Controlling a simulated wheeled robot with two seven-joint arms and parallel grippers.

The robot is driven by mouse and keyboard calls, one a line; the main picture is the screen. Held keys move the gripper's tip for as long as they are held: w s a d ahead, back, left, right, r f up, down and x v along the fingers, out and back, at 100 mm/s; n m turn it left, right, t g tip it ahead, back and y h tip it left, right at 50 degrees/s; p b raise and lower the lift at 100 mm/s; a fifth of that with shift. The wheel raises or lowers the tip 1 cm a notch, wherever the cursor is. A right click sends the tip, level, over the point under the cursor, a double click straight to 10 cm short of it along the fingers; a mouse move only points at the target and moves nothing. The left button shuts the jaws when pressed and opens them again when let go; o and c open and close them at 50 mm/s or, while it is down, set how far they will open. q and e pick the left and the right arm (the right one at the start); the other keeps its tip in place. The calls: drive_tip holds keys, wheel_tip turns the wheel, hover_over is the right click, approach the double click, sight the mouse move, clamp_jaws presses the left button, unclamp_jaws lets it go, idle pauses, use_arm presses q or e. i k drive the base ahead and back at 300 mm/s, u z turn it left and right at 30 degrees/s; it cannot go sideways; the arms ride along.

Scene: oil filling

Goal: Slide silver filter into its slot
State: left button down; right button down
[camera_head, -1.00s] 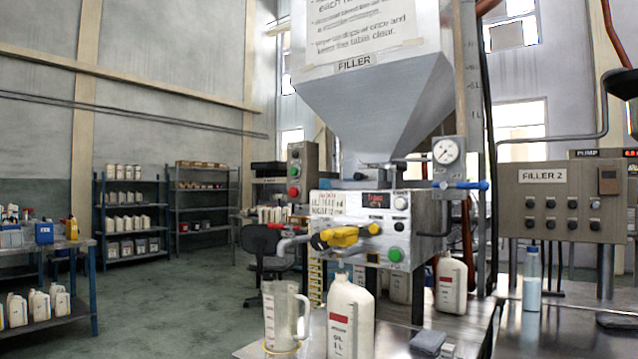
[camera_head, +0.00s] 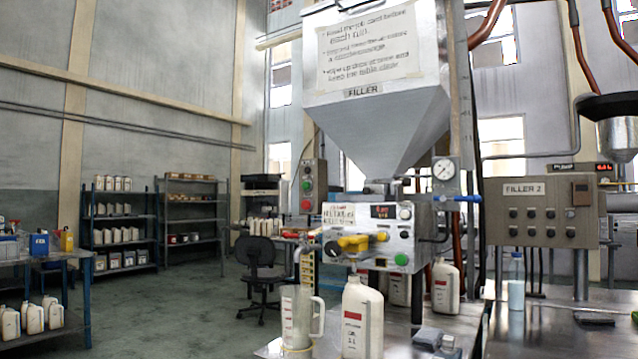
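No silver filter can be made out in the head view, and no filter slot can be told apart on the machine. The filler machine stands right of centre, with a grey hopper (camera_head: 385,125) over a control box (camera_head: 375,225). The box front carries a yellow handle (camera_head: 358,242), a green button (camera_head: 401,259) and a small display. Neither of my grippers shows in the view.
A clear measuring jug (camera_head: 298,318) and a white oil bottle (camera_head: 362,318) stand on the metal table below the box. A grey block (camera_head: 428,337) lies to their right. A filler 2 panel (camera_head: 540,212) stands at right. Shelves (camera_head: 122,222) line the left.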

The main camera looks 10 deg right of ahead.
sight(368, 189)
drive_tip(key=u, duration=0.1)
drive_tip(key=i, duration=0.9)
drive_tip(key=z, duration=0.4)
